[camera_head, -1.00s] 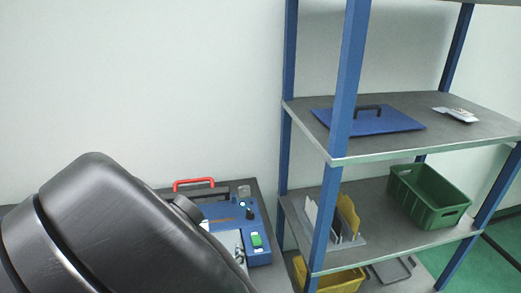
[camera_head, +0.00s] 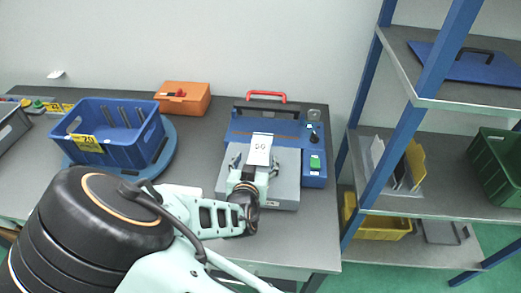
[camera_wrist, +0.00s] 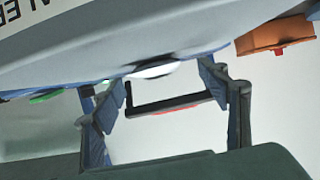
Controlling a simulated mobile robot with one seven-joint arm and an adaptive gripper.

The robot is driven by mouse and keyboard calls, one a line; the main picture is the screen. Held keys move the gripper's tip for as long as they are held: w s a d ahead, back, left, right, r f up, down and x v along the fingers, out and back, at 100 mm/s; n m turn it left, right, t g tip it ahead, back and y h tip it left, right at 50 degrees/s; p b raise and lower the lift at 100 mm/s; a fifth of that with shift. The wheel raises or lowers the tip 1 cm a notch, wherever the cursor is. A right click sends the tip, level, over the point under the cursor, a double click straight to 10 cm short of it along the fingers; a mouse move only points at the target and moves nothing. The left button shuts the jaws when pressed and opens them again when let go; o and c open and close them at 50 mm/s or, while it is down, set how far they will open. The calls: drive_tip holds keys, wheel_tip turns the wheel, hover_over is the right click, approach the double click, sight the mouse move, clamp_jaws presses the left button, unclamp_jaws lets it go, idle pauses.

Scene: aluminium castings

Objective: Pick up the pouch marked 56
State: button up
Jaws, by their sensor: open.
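A small white pouch (camera_head: 260,149) with a dark mark, too small to read surely but like 56, shows in the head view at the grey front part of a blue machine (camera_head: 290,128). My gripper (camera_head: 251,172) is just in front of the pouch, over the machine. I cannot tell if they touch. In the wrist view my gripper (camera_wrist: 164,90) has its two fingers spread, with a clear gap between them. A dark bar, perhaps the machine's handle, shows beyond that gap. I cannot make out the pouch's mark in the wrist view.
A blue crate (camera_head: 98,153) with a yellow label stands on a round blue base at left. An orange box (camera_head: 182,98) is behind it on the table. A red handle (camera_head: 265,94) rises behind the machine. The blue-posted shelf (camera_head: 405,130) stands at right.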

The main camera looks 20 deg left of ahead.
sight(259, 151)
drive_tip(key=x, duration=0.4)
drive_tip(key=shift+w+r+p, duration=0.3)
drive_tip(key=shift+w+p, duration=0.05)
drive_tip(key=shift+d, duration=0.1)
drive_tip(key=shift+c, duration=0.2)
drive_tip(key=c, duration=1.3)
drive_tip(key=shift+c, duration=0.4)
drive_tip(key=shift+r, duration=0.15)
